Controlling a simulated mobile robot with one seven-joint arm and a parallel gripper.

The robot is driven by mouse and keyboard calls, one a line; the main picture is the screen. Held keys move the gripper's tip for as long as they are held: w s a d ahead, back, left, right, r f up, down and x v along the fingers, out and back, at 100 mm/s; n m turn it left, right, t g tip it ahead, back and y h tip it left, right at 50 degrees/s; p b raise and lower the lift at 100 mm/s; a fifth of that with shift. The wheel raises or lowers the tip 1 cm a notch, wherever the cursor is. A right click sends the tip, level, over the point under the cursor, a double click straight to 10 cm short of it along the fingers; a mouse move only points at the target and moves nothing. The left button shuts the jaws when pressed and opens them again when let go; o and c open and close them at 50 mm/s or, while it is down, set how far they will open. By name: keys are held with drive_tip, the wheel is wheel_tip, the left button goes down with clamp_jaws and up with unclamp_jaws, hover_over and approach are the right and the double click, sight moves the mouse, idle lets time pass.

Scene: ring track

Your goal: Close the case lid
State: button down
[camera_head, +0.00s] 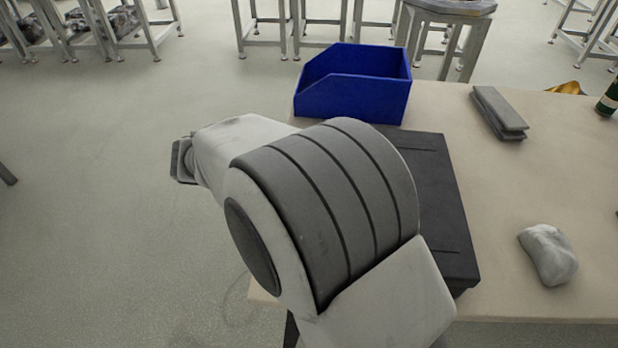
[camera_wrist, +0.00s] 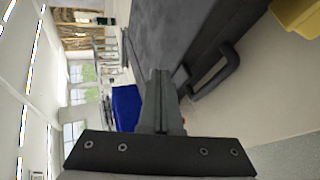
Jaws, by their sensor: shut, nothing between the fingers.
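The dark case (camera_head: 455,235) lies on the near left part of the table in the head view, largely hidden behind my arm. In the wrist view, a large dark grey panel of the case (camera_wrist: 185,30) fills the upper middle, with a dark handle (camera_wrist: 217,72) on its right side. My gripper (camera_wrist: 160,76) is shut and empty, its fingertips close to the panel's lower edge in that picture. I cannot tell whether they touch it. How far the lid stands open cannot be told, as my arm covers most of the case in the head view.
On the table (camera_head: 570,190), a blue bin (camera_head: 355,95) stands behind the case. Grey flat bars (camera_head: 499,112) and a pale lump (camera_head: 548,254) lie to the right. A green bottle (camera_head: 608,98) is at the right edge.

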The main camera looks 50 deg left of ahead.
drive_tip(key=p+v, duration=0.1)
drive_tip(key=v, duration=0.9)
drive_tip(key=shift+r+p, duration=0.35)
drive_tip(key=shift+a, duration=0.15)
drive_tip(key=w+d+r+m+g+p, duration=0.2)
drive_tip(key=w+d+r, duration=0.3)
drive_tip(key=w+d, duration=0.25)
drive_tip(key=w+d+r+m+g+h+p, duration=0.1)
drive_tip(key=w+d+r+m+g, duration=0.15)
drive_tip(key=w+d+r, duration=0.5)
drive_tip(key=w+d+r+m+g+p, duration=0.1)
drive_tip(key=w+d+r+g+p, duration=0.15)
drive_tip(key=w+d, duration=0.55)
drive_tip(key=s+d+r+m+g+y+p, duration=0.1)
drive_tip(key=s+d+r+m, duration=0.1)
drive_tip(key=d, duration=0.8)
drive_tip(key=s+d+r+m+g+y+p, duration=0.1)
drive_tip(key=d+r+m, duration=0.1)
drive_tip(key=d, duration=0.8)
drive_tip(key=s+d+r+m+t+y+p, duration=0.1)
drive_tip(key=s+d+m+t+y+p, duration=0.1)
drive_tip(key=s+d+m, duration=0.3)
drive_tip(key=shift+s+d+r+m+y+p, duration=0.25)
drive_tip(key=shift+s+d+p, duration=0.9)
drive_tip(key=shift+d, duration=2.15)
drive_tip(key=shift+s+f+b, duration=0.1)
drive_tip(key=shift+s+b, duration=0.2)
